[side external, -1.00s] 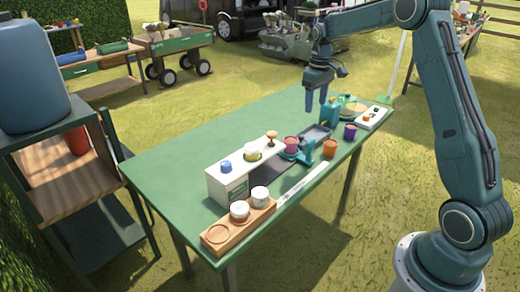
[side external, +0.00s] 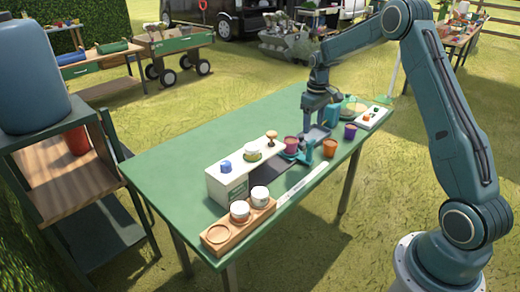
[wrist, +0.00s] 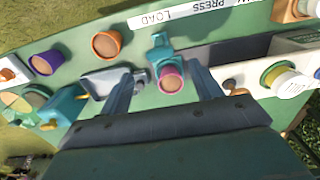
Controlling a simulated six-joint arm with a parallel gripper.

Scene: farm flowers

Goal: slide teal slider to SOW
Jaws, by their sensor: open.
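The teal slider (side external: 307,147) is on the table with a magenta-rimmed pot (side external: 291,143) beside its upright part. In the wrist view, the slider (wrist: 160,47) is next to the LOAD word on a white label strip (wrist: 165,16), with the pot (wrist: 171,79) just below its handle. The PRESS word is farther right; a third word is cut off at the top edge. My gripper (side external: 308,125) is low above the table, just behind the slider. In the wrist view my gripper (wrist: 162,76) is open, its fingers on either side of the pot, with nothing held.
A white block (side external: 222,182) with knobs stands left of the slider. A wooden tray (side external: 216,239) with white jars is at the front. Orange (side external: 330,148) and purple (side external: 350,132) pots stand right. A grey tray (wrist: 106,80) and teal dispenser (wrist: 62,104) lie close by. The table's left side is clear.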

